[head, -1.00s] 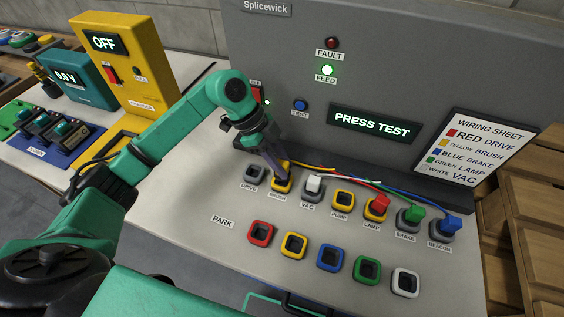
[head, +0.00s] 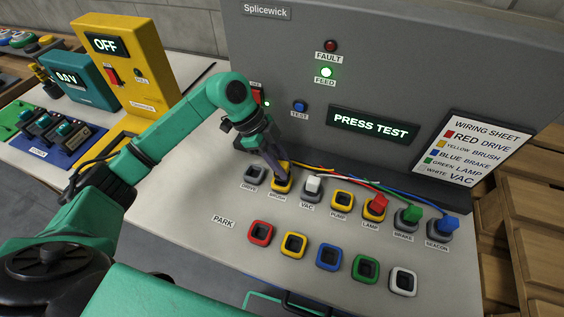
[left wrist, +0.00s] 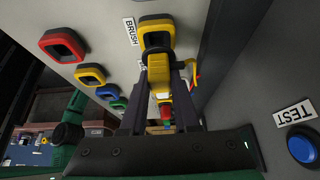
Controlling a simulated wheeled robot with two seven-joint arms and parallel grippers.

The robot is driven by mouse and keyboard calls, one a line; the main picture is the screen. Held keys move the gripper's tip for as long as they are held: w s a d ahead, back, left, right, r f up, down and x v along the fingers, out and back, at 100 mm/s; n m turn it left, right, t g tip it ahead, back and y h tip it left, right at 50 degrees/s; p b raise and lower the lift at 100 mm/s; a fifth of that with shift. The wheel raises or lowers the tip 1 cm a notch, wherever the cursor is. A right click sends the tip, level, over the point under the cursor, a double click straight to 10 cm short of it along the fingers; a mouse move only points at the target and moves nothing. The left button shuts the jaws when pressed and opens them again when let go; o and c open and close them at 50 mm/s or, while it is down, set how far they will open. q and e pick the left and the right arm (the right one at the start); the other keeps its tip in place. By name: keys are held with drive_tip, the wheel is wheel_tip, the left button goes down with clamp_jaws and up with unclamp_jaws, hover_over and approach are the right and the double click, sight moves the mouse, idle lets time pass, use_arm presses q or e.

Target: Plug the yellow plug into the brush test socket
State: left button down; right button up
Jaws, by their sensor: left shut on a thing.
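My left gripper (head: 283,177) is shut on the yellow plug (left wrist: 161,85), right at the yellow-rimmed brush socket (head: 281,187). In the left wrist view the gripper (left wrist: 163,75) has a finger on each side of the plug, which points at the brush socket (left wrist: 156,25). The plug's front end is at or in the opening; I cannot tell how deep it sits. In the head view the fingers mostly hide the plug. My right gripper is not in view.
The drive socket (head: 255,175) and pump socket (head: 342,200) are empty. A white plug (head: 313,184), red plug (head: 379,203), green plug (head: 412,214) and blue plug (head: 449,223) stand in vac, lamp, brake and beacon. The park sockets in front are empty. The display (head: 374,124) reads PRESS TEST.

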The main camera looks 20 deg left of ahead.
use_arm(q)
drive_tip(key=shift+f+b, duration=0.6)
drive_tip(key=shift+f, duration=0.75)
drive_tip(key=c, duration=0.6)
unclamp_jaws()
drive_tip(key=b+v, duration=0.1)
drive_tip(key=v, duration=1.3)
drive_tip(key=shift+a+r, duration=0.15)
drive_tip(key=shift+r, duration=0.15)
